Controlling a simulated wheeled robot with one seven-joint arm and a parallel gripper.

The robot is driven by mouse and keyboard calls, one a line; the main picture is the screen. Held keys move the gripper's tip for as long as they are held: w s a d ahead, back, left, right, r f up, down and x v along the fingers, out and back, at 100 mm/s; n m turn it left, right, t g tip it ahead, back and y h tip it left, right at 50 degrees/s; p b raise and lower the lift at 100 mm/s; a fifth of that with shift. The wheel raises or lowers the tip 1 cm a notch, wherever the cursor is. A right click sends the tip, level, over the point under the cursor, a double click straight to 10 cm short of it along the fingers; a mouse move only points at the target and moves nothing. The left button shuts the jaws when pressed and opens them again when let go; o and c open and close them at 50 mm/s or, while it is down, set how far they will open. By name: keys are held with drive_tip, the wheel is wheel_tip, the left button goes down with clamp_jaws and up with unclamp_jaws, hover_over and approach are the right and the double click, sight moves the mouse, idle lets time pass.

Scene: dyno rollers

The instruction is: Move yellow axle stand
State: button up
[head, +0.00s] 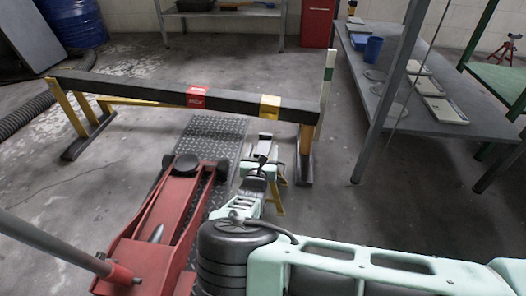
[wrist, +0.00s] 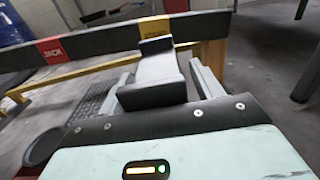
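The yellow axle stand shows in the head view as a yellow leg (head: 278,200) beside my arm's end; the rest is mostly hidden behind my arm. In the wrist view a grey post with a U-shaped saddle top (wrist: 158,75), which looks like the stand's head, lies between my fingers. My gripper (wrist: 165,85) is open around it, with a visible gap at the right finger. In the head view my gripper (head: 264,160) is low, in front of the long dark bar. A yellow label (head: 270,106) is on that bar.
The dark bar (head: 140,90) on yellow legs crosses the scene, with a red JACK label (head: 197,97). A red floor jack (head: 165,205) stands left of my arm. A tread plate (head: 212,130) lies on the floor. A grey shelf table (head: 455,95) stands at the right.

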drive_tip(key=shift+s+a+r+p, duration=0.1)
drive_tip(key=shift+s+r+p, duration=0.05)
drive_tip(key=shift+s+p, duration=0.25)
drive_tip(key=s+a+p, duration=0.3)
drive_tip(key=s+p, duration=0.3)
drive_tip(key=s, duration=1)
drive_tip(key=shift+s+p, duration=0.15)
drive_tip(key=shift+p, duration=0.25)
drive_tip(key=shift+a, duration=0.1)
